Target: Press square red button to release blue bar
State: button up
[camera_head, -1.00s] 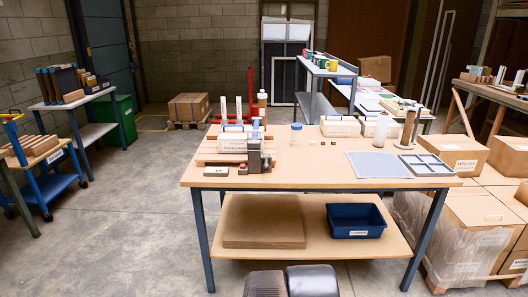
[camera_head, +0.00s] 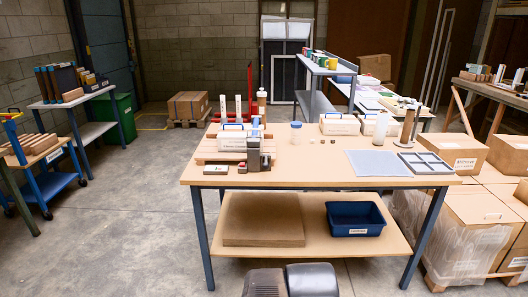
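The fly press (camera_head: 253,152) stands at the front left of the wooden workbench (camera_head: 310,168), a small dark grey upright body. A small blue part (camera_head: 256,122) shows at its top; I cannot tell whether this is the blue bar. A small dark reddish block (camera_head: 242,167) sits at its left foot near the bench's front edge. It is too small to tell whether it is the square red button. My gripper is not in view. Two dark rounded parts of my own body (camera_head: 312,280) show at the bottom edge, apart from the bench.
A grey mat (camera_head: 378,163) and a divided tray (camera_head: 425,163) lie at right. A blue bin (camera_head: 354,218) sits on the lower shelf.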

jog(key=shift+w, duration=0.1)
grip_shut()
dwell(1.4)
